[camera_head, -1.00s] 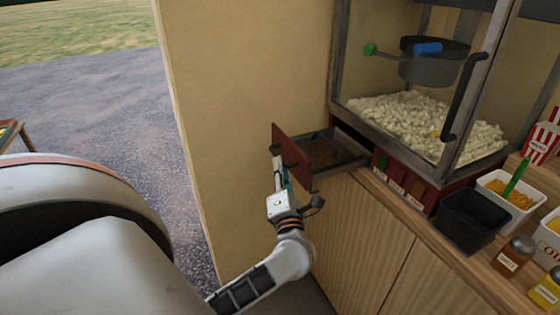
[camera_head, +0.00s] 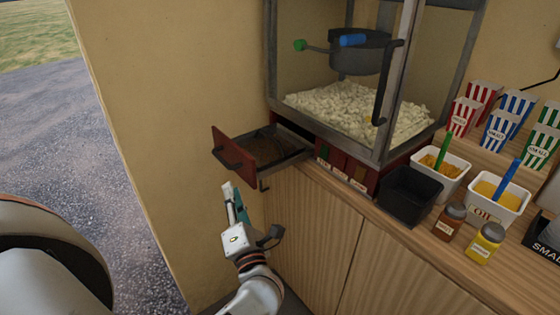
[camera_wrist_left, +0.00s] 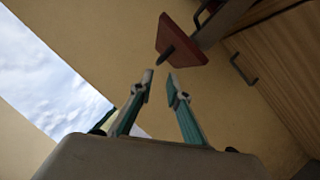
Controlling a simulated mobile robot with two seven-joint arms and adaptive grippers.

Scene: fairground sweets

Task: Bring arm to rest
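My left gripper (camera_head: 231,190) points upward below and in front of the open drawer's red front (camera_head: 250,155), apart from its dark handle (camera_head: 228,158). In the left wrist view the two fingers of my left gripper (camera_wrist_left: 160,79) stand apart with nothing between them. The red drawer front (camera_wrist_left: 181,42) is beyond the fingertips there. My right gripper is not in view.
The popcorn machine (camera_head: 390,155) stands on the wooden counter (camera_head: 325,190). A black bin (camera_head: 408,197), two white tubs, an orange-brown jar (camera_head: 449,222) and a yellow jar (camera_head: 485,243) line the counter. Striped cartons stand at the right. A beige wall (camera_head: 170,120) rises at left.

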